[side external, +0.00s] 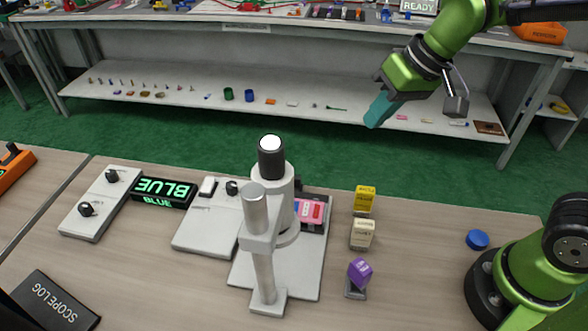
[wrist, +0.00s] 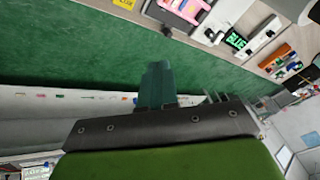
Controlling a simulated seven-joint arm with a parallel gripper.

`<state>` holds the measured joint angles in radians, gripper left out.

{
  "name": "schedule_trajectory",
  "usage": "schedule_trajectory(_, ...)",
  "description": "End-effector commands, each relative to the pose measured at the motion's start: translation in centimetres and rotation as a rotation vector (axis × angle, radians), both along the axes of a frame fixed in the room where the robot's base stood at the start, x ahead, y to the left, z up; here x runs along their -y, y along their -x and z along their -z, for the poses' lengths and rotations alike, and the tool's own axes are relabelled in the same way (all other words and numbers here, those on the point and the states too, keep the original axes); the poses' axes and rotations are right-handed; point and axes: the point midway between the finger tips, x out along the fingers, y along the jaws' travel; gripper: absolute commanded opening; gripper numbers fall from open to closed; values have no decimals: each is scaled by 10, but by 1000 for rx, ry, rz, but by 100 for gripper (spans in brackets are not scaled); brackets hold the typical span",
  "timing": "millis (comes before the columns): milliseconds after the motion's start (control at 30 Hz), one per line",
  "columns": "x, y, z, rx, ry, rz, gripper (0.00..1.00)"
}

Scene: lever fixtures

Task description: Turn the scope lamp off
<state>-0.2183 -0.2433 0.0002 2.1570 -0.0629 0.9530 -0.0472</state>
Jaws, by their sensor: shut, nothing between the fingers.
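A grey-white microscope (side external: 266,220) stands on a flat base in the middle of the table, with a bright white disc at its top. Left of it is a light grey panel (side external: 203,235) with a white block (side external: 207,187) and a black knob (side external: 232,187) along its far edge. Another grey panel (side external: 99,205) further left carries two black knobs. I cannot tell which control belongs to the lamp. My gripper (side external: 377,112) is raised beyond the table's far edge, shut and empty, touching nothing. Its teal fingers (wrist: 157,85) also show in the wrist view.
A lit BLUE display (side external: 163,192) sits between the panels. Yellow, cream and purple blocks (side external: 359,273) stand right of the microscope, near a blue disc (side external: 477,239). A black SCOPE LOG book (side external: 50,300) lies front left. A cluttered shelf bench (side external: 300,87) stands behind.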

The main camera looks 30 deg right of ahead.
Motion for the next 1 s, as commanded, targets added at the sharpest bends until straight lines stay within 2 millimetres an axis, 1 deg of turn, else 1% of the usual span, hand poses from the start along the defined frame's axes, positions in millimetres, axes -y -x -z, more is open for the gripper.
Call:
schedule_trajectory(33, -12, -15, 2, -17, 15, -42, 0)
schedule_trajectory(100, -28, -34, 4, -30, 38, -98, 0)
schedule_trajectory(167, -43, -50, 8, -39, 57, -148, 0)
schedule_trajectory(300, -80, -85, 19, -56, 105, -268, 0)
schedule_trajectory(367, -97, -100, 26, -60, 127, -320, 0)
schedule_trajectory(500, -139, -130, 45, -63, 178, -446, 0)
schedule_trajectory(700, -196, -165, 75, -46, 253, -624, 0)
schedule_trajectory(800, -216, -178, 82, -24, 282, -693, 0)
schedule_trajectory(867, -222, -185, 81, -6, 297, -721, 0)
schedule_trajectory(933, -226, -192, 74, 16, 309, -745, 0)
schedule_trajectory(1000, -227, -198, 62, 44, 318, -764, 0)
